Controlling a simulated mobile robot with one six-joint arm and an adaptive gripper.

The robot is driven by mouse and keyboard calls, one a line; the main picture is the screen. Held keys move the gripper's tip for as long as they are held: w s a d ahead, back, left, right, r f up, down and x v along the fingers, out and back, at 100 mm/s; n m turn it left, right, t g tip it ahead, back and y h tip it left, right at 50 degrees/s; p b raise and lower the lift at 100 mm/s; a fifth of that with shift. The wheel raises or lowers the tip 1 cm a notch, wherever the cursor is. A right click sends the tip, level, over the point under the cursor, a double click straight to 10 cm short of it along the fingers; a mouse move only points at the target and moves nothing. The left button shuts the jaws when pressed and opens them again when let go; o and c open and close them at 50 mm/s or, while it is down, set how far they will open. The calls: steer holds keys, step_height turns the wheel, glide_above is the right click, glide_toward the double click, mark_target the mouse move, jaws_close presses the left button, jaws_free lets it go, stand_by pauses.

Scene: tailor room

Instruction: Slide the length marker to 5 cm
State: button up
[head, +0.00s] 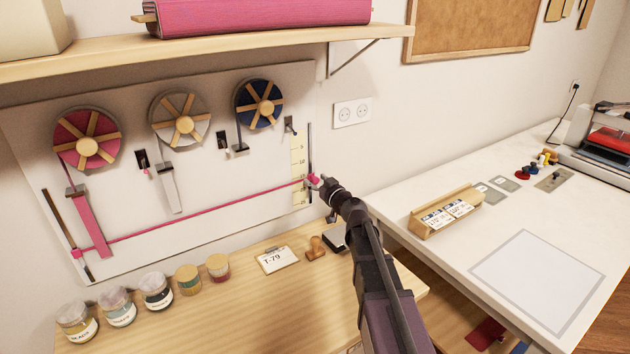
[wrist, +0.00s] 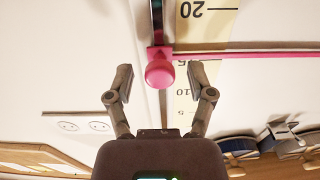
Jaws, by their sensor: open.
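The length marker has a round pink knob (head: 313,179) on a dark vertical rail at the right end of the wall panel. The knob (wrist: 160,73) also shows in the wrist view, whose picture is upside down. A pink bar at the marker crosses the yellow scale (wrist: 193,105) by the partly covered 15 mark. The 20 mark is on one side, and 10 and 5 are on the other, higher on the wall. My gripper (head: 326,188) is open at the knob. In the wrist view its fingers (wrist: 160,76) stand on either side, with gaps to the knob.
A pink ribbon (head: 190,212) runs left from the marker across the panel (head: 225,165). Three ribbon reels hang above it. Several jars, a T-79 card (head: 277,260) and a stamp (head: 316,247) stand on the wooden table below. A white worktable (head: 430,260) stands at right.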

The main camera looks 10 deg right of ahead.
mark_target(310, 144)
steer(key=shift+w+a, duration=0.15)
steer(key=shift+w, duration=0.15)
jaws_close()
steer(key=shift+r, duration=0.1)
step_height(310, 144, up, 11)
steer(key=p, duration=1.1)
